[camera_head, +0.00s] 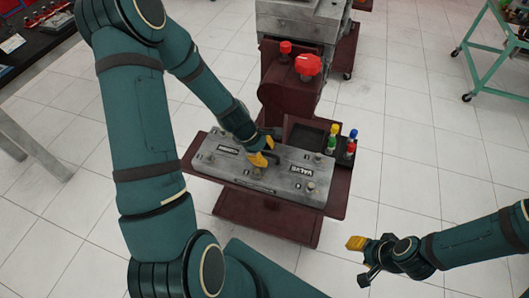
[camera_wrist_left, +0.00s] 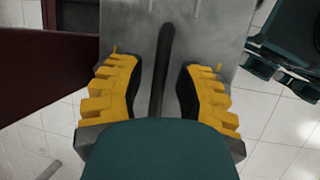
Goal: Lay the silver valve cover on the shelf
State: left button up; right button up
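The silver valve cover (camera_head: 285,178), a long grey slab with "VALVE" lettering and round caps, lies on the upper dark-red shelf (camera_head: 338,197) of an engine stand. A lower dark-red shelf (camera_head: 262,222) shows beneath it. My left gripper (camera_head: 264,153) is at the middle of the cover. In the left wrist view its yellow fingers (camera_wrist_left: 160,95) stand apart on either side of a dark bar on the cover (camera_wrist_left: 166,50), with gaps on both sides. My right gripper (camera_head: 358,258) hangs over the floor at the lower right, clear of the stand; its finger opening is unclear.
A small holder with colourful-topped tools (camera_head: 346,146) stands at the shelf's back right. The stand's post carries red knobs (camera_head: 308,65). A dark workbench (camera_head: 35,42) is at the upper left, and a green cart (camera_head: 492,50) at the upper right. Floor at right is clear.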

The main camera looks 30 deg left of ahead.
pick_arm(q)
jog(key=shift+r, duration=0.1)
jog(key=p+v, duration=0.4)
jog(key=v, duration=0.7)
jog(key=m+g, duration=0.1)
jog(key=m, duration=0.7)
send_over(272, 181)
jog(key=shift+y, duration=0.3)
notch_tip(272, 181, down, 8)
jog(key=shift+r, duration=0.15)
jog(key=s+d+f+m, duration=0.2)
jog(key=d+m, duration=0.3)
jog(key=d, duration=0.1)
jog(key=s+d+f+m, duration=0.3)
jog(key=d+m, duration=0.2)
jog(key=shift+d+m, duration=0.3)
jog(key=shift+d, duration=0.05)
jog(key=shift+f, duration=0.1)
